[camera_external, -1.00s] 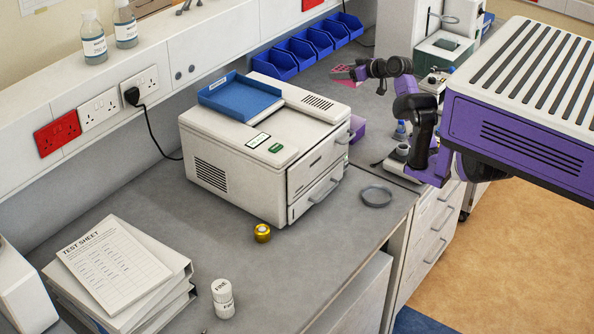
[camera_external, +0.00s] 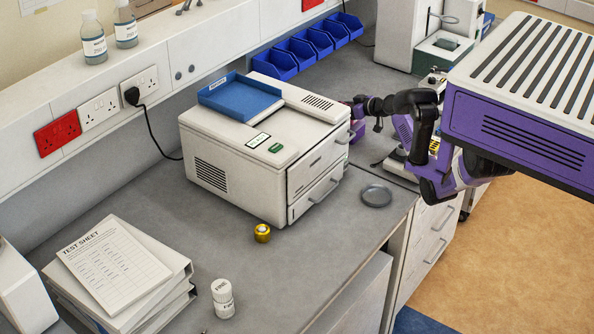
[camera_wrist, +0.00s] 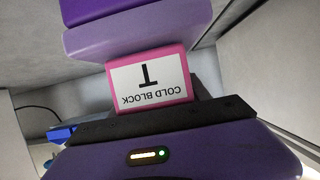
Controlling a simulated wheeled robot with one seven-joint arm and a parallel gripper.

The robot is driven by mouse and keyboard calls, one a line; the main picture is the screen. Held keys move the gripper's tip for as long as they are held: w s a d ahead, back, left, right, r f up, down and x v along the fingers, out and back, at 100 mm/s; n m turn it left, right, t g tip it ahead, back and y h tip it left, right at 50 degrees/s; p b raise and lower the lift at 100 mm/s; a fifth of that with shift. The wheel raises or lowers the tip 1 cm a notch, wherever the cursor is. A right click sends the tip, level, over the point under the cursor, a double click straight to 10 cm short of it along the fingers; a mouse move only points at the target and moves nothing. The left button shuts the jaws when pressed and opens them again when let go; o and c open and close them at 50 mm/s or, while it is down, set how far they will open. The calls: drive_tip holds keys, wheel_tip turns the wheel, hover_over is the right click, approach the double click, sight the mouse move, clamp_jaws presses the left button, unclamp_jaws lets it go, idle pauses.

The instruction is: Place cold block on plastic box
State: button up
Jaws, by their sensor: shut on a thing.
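The cold block is pink with a white label reading "COLD BLOCK" upside down in the wrist view (camera_wrist: 150,78). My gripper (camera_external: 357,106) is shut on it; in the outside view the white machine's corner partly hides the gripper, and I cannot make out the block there.
The white machine (camera_external: 235,150) with a blue tray (camera_external: 240,96) on top stands close to the left of my gripper. A grey dish (camera_external: 376,195) lies near the bench edge. A gold weight (camera_external: 262,233) and white bottle (camera_external: 223,300) stand on the near bench.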

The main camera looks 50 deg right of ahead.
drive_tip(key=shift+f, duration=0.15)
drive_tip(key=o, duration=1.6)
drive_tip(key=shift+o, duration=0.2)
drive_tip(key=shift+r, duration=0.2)
drive_tip(key=v, duration=1.2)
drive_tip(key=shift+b, duration=0.45)
drive_tip(key=shift+f, duration=0.1)
